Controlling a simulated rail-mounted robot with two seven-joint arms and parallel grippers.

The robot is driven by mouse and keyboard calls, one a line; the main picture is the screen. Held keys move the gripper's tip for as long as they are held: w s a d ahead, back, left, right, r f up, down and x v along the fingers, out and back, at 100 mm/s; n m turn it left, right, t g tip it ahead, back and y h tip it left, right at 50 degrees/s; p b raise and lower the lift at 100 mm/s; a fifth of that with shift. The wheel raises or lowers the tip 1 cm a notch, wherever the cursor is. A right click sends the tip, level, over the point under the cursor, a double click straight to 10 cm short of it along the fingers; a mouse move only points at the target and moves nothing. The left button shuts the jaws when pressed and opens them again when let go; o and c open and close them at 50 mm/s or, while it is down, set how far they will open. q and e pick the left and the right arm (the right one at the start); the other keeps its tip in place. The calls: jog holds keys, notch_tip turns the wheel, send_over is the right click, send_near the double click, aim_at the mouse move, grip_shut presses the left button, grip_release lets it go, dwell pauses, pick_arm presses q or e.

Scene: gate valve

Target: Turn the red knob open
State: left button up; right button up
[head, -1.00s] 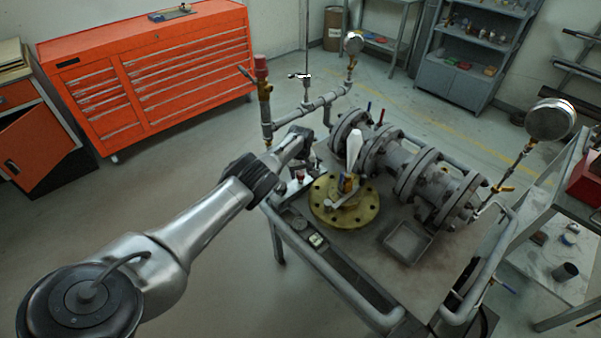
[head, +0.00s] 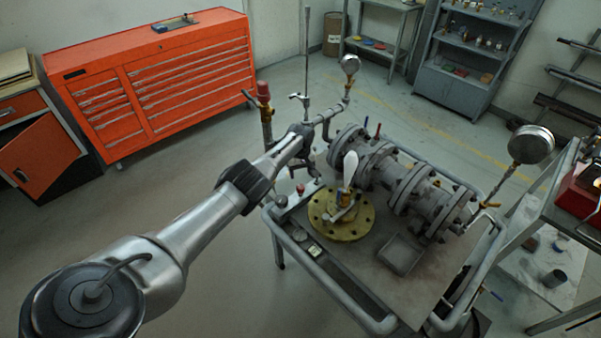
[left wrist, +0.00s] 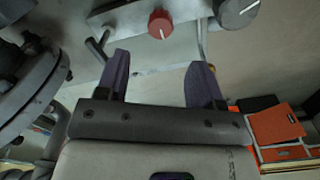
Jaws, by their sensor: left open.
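The red knob (head: 300,189) is small in the head view, near the left edge of the cart top. In the left wrist view the round red knob (left wrist: 160,24), with a white mark on its face, sits on a grey metal panel (left wrist: 188,10). My left gripper (left wrist: 162,72) is open and empty. Its two dark fingers point toward the panel, with the red knob beyond and between their tips, apart from them. In the head view my left gripper (head: 312,168) hangs just above the knob, partly hidden by its wrist. My right gripper is not in view.
A dark grey knob (left wrist: 238,10) sits right of the red one. On the cart are a yellow flange (head: 358,228), grey valve piping (head: 405,185) and a shallow tray (head: 402,254). A pipe with a red top (head: 264,92) rises behind my gripper. An orange tool chest (head: 150,80) stands left.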

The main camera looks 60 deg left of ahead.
pick_arm(q)
jog(key=shift+r+p, duration=1.05)
jog(key=shift+r, duration=1.6)
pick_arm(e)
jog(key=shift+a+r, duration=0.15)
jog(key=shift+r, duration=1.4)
